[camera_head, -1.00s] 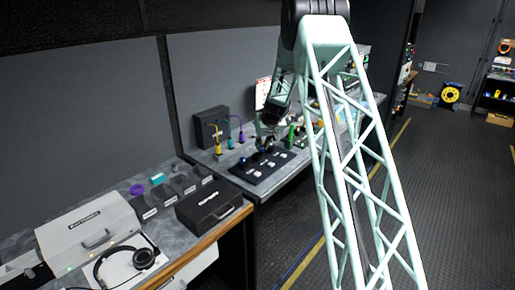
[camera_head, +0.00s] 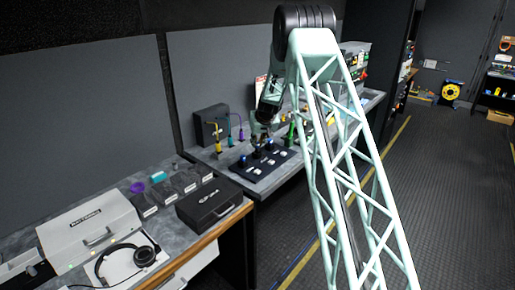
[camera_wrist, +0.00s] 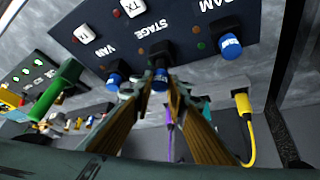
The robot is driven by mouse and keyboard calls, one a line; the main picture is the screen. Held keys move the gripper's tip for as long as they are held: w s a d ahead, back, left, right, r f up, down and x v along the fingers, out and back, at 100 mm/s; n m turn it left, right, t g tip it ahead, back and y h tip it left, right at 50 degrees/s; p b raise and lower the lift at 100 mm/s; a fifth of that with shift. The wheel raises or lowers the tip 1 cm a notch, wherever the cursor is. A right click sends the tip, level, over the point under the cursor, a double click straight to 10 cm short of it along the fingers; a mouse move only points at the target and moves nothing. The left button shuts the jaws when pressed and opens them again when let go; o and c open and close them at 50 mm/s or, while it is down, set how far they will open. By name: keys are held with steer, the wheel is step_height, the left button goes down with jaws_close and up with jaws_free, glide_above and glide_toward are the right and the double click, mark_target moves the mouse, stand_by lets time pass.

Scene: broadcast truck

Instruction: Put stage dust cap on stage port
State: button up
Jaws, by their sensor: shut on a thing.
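The stage dust cap (camera_wrist: 160,84) is blue and sits between my fingertips in the wrist view. My gripper (camera_wrist: 158,88) is shut on it, and the fingers partly hide it. The black stage port (camera_wrist: 161,52), beside the STAGE label on the dark panel (camera_wrist: 190,30), is directly in line with the cap. The cap looks at or very close to the port's mouth; I cannot tell whether it is seated. In the head view my gripper (camera_head: 263,132) is small, over the dark panel (camera_head: 272,172) on the far desk.
Blue caps sit at the VAN port (camera_wrist: 114,78) and the right-hand port (camera_wrist: 230,46). A green cylinder (camera_wrist: 58,88) stands left of my gripper. A yellow cable plug (camera_wrist: 243,104) and a purple cable (camera_wrist: 169,120) are close to the fingers. A black case (camera_head: 212,203) lies on the near desk.

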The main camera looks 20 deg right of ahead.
steer(key=shift+f, duration=1.3)
steer(key=shift+f+b, duration=0.1)
steer(key=shift+b, duration=0.2)
steer(key=o, duration=0.7)
steer(key=shift+c, duration=0.2)
steer(key=shift+r, duration=0.25)
steer(key=v, duration=1.1)
steer(key=shift+s+r+p, duration=0.3)
steer(key=shift+p, duration=0.1)
steer(key=shift+r, duration=0.1)
